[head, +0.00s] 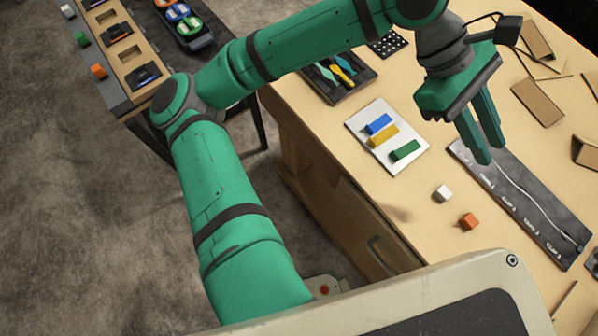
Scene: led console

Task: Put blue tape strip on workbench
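The blue tape strip (379,124) lies on a white plate (361,127), beside a yellow strip (383,136) and a green strip (405,150). The plate rests on the wooden workbench (385,205). My gripper (488,155) hangs above the bench, to the right of the plate, over the upper end of a dark board. Its two fingers point down. They look slightly apart with nothing visible between them. No part of the blue strip is hidden.
A white cube (443,193) and an orange cube (469,221) sit near the dark board (525,205) with a cable. A dark tool tray (345,85) stands behind the plate. Cardboard pieces (538,102) lie at right. Bare bench lies in front of the plate.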

